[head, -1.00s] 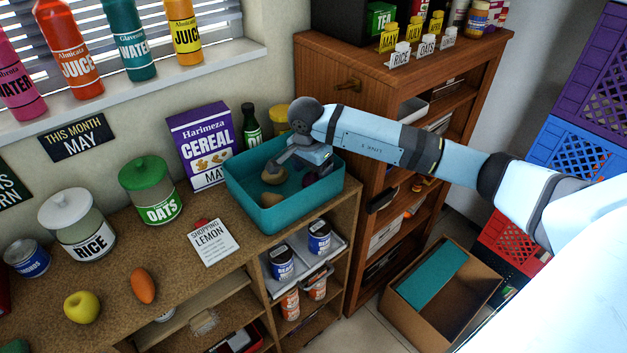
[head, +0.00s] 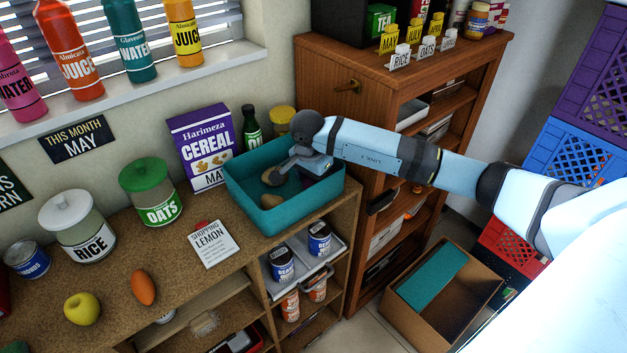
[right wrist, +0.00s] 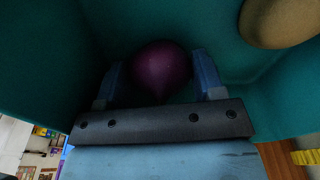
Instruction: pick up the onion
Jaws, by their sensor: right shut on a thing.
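The onion (right wrist: 160,68) is dark purple and round, seen in the right wrist view between the two blue fingers. My right gripper (right wrist: 160,80) is shut on it, inside the teal bin. In the head view my right gripper (head: 303,171) reaches down into the teal bin (head: 293,217) on the counter, and the onion is mostly hidden there by the gripper. My left gripper is not in view.
Brown potato-like items (head: 271,200) lie in the bin, one close beside the gripper (right wrist: 283,20). A cereal box (head: 202,146) and a green bottle (head: 251,128) stand behind the bin. A wooden shelf (head: 345,75) rises to its right.

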